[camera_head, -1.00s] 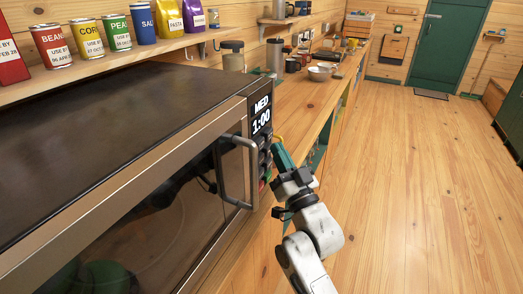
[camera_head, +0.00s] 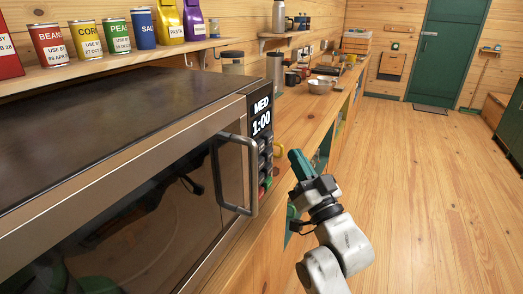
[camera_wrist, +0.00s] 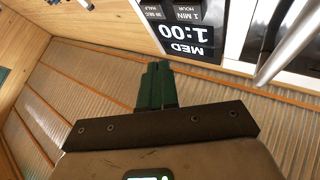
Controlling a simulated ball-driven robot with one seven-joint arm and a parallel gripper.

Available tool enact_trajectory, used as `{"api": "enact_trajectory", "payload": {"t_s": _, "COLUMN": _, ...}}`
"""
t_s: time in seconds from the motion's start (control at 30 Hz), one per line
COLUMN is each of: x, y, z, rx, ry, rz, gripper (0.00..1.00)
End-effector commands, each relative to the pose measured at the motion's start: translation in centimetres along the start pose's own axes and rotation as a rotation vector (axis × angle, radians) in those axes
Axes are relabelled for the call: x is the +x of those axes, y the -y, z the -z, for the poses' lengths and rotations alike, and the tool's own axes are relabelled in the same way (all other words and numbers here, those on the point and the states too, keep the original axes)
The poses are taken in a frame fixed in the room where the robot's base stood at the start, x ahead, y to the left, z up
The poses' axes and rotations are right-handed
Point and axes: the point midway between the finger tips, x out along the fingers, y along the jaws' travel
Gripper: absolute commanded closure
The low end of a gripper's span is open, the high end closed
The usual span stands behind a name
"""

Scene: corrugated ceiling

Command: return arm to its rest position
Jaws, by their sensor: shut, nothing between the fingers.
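My gripper (camera_head: 296,157) has green fingers and is in front of the counter, to the right of the microwave's control panel and apart from it. In the wrist view my gripper (camera_wrist: 157,68) shows its green fingers pressed together with nothing between them. My white arm reaches up to it from the bottom right of the head view. The microwave (camera_head: 110,110) has its door shut, and its display (camera_head: 261,115) reads MED 1:00. The display also shows, upside down, in the wrist view (camera_wrist: 188,38).
The microwave's door handle (camera_head: 252,178) sticks out left of my gripper. A shelf above holds several cans and bags. The wooden floor (camera_head: 430,200) at the right is clear.

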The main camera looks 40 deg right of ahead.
Motion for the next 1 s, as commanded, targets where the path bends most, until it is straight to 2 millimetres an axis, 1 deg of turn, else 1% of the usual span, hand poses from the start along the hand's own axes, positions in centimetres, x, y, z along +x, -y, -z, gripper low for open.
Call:
{"api": "enact_trajectory", "payload": {"t_s": 0.77, "x": 0.0, "y": 0.0, "z": -0.1, "rx": -0.001, "ry": 0.005, "rz": 0.0, "gripper": 1.0}}
{"api": "enact_trajectory", "payload": {"t_s": 0.87, "x": -0.4, "y": 0.1, "z": -1.3, "rx": -0.009, "ry": 0.061, "rz": -0.003, "gripper": 1.0}}
{"api": "enact_trajectory", "payload": {"t_s": 0.97, "x": -1.6, "y": 0.3, "z": -4.3, "rx": -0.031, "ry": 0.204, "rz": -0.011, "gripper": 1.0}}
{"api": "enact_trajectory", "payload": {"t_s": 1.0, "x": -2.4, "y": 0.4, "z": -5.9, "rx": -0.045, "ry": 0.285, "rz": -0.015, "gripper": 1.0}}
